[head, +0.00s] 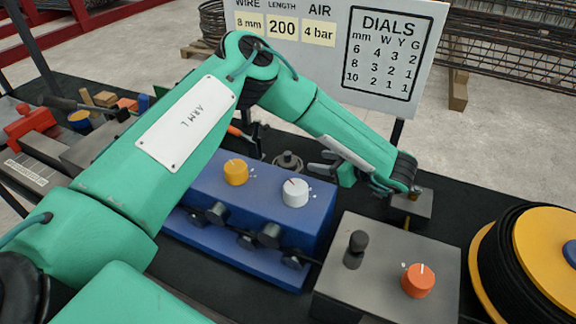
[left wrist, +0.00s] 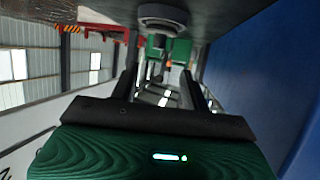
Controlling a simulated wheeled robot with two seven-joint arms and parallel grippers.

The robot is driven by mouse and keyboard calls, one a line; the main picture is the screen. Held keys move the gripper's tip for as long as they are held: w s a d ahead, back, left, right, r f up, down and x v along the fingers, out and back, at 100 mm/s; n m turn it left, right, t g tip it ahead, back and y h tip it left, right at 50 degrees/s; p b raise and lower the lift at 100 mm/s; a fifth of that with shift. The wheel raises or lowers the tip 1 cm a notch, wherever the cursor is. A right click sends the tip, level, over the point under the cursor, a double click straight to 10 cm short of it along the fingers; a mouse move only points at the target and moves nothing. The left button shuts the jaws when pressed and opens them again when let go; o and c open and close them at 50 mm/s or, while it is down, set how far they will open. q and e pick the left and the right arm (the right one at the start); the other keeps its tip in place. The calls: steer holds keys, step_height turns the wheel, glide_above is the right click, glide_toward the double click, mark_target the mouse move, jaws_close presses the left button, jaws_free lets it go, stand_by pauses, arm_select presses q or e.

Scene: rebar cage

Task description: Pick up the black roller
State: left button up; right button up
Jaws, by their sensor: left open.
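A dark round roller-like piece (head: 287,162) with a flanged base and short post stands on the black bench top behind the blue box. It also shows as a grey disc at the top of the left wrist view (left wrist: 162,16), where the picture is upside down. My left gripper (head: 319,164) is open, low over the bench to the right of that piece and pointing at it. Its two fingers (left wrist: 160,82) are apart with nothing gripped between them. Several black rollers (head: 268,235) are fixed along the front of the blue box. My right gripper is not in view.
The blue box (head: 262,190) with yellow and white dials stands close in front of my left gripper. A grey box (head: 385,290) with an orange dial and a yellow-black wire spool (head: 525,265) are at right. A sign board (head: 340,45) stands behind.

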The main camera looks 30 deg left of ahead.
mark_target(290, 155)
arm_select(q)
steer(key=p+x, duration=0.1)
steer(key=x, duration=0.5)
steer(key=shift+a+f, duration=0.1)
steer(key=shift+a, duration=0.15)
steer(key=p+x, duration=0.2)
steer(key=x, duration=0.2)
steer(key=shift+w+a, duration=0.15)
steer(key=shift+a, duration=0.15)
steer(key=shift+a+f, duration=0.15)
steer(key=shift+a, duration=0.25)
steer(key=shift+w+d, duration=0.1)
jaws_close()
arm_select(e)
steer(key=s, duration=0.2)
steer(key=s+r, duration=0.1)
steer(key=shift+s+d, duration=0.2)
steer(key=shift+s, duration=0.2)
